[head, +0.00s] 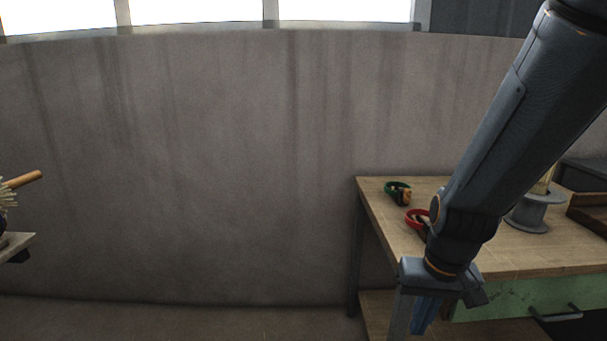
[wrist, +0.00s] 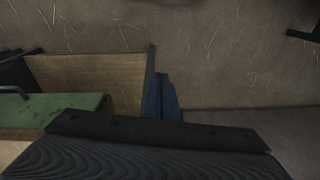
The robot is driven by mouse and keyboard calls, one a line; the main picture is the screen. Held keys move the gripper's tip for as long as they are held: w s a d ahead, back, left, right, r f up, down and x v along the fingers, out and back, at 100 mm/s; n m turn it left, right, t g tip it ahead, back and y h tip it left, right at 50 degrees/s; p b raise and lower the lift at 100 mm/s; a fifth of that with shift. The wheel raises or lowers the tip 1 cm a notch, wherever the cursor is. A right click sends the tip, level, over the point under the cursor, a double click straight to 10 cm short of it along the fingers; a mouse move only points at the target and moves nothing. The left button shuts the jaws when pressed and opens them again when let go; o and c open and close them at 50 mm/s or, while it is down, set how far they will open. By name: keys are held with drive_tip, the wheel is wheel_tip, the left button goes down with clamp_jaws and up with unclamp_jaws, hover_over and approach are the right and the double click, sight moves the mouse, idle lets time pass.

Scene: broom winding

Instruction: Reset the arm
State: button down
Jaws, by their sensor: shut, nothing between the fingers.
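My gripper (head: 421,312) hangs at the lower right of the head view, pointing down in front of the workbench's left part. Its blue fingers are shut with nothing between them. In the wrist view the blue fingers (wrist: 161,98) show at the middle, past the dark edge of my own arm. My arm comes down from the upper right of the head view and hides part of the bench.
The wooden workbench (head: 515,245) has a green drawer (head: 520,298) with a dark handle. On it are green-handled pliers (head: 397,192), red-handled pliers (head: 417,217), a grey spool (head: 533,214) and a wooden tray (head: 588,212). A wooden handle (head: 24,180) shows at far left. Floor between is clear.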

drive_tip(key=s+a+r+n+g, duration=0.1)
drive_tip(key=s+a+r+n, duration=0.3)
drive_tip(key=s+a+r, duration=0.6)
drive_tip(key=d+r+m+p, duration=0.2)
drive_tip(key=d+r+p, duration=0.4)
drive_tip(key=p, duration=0.9)
drive_tip(key=shift+w+d+r+m+p, duration=0.3)
drive_tip(key=shift+w+d+r+p, duration=0.1)
drive_tip(key=shift+d, duration=0.15)
